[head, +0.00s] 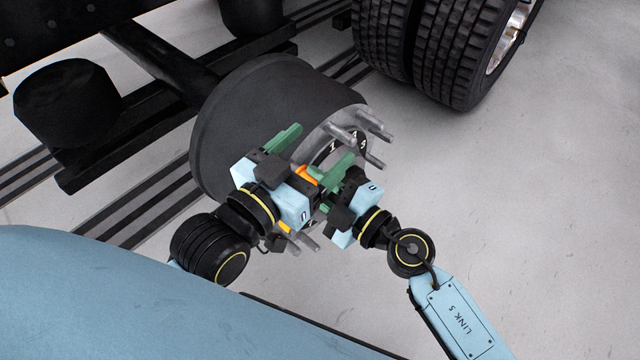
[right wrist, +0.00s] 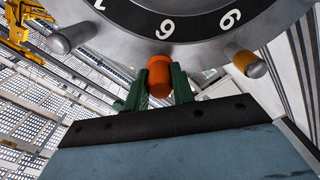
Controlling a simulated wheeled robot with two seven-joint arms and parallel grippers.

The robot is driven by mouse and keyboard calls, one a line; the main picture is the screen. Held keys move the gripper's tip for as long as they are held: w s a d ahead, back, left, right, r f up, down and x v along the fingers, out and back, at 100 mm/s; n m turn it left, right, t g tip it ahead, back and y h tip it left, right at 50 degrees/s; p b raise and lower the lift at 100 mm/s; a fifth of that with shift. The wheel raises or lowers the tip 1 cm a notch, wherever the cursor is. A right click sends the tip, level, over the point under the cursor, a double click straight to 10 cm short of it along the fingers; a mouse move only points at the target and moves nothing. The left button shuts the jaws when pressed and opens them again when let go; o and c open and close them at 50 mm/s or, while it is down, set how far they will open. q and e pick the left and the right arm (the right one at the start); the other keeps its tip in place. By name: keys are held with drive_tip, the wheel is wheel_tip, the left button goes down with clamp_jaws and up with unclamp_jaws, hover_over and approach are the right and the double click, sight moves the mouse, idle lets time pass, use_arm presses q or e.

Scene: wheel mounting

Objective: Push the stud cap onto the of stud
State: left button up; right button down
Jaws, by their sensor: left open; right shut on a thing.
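An orange stud cap (right wrist: 159,75) is between the green fingers of my right gripper (right wrist: 157,90), which is shut on it. It shows partly in the head view (head: 306,175). The cap is close below the hub face (right wrist: 190,18), under the number 9; I cannot tell whether it touches or covers a stud.
The dark brake drum (head: 250,110) stands behind the hub. Bare studs (head: 375,122) stick out at the hub's upper right. A dual tyre (head: 440,50) stands at the top right. The pale floor (head: 530,200) at the right is clear. My two grippers are very close together.

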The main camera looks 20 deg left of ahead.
drive_tip(key=c, duration=1.1)
unclamp_jaws()
drive_tip(key=p+v, duration=0.2)
drive_tip(key=v, duration=1.1)
drive_tip(key=shift+d, duration=0.25)
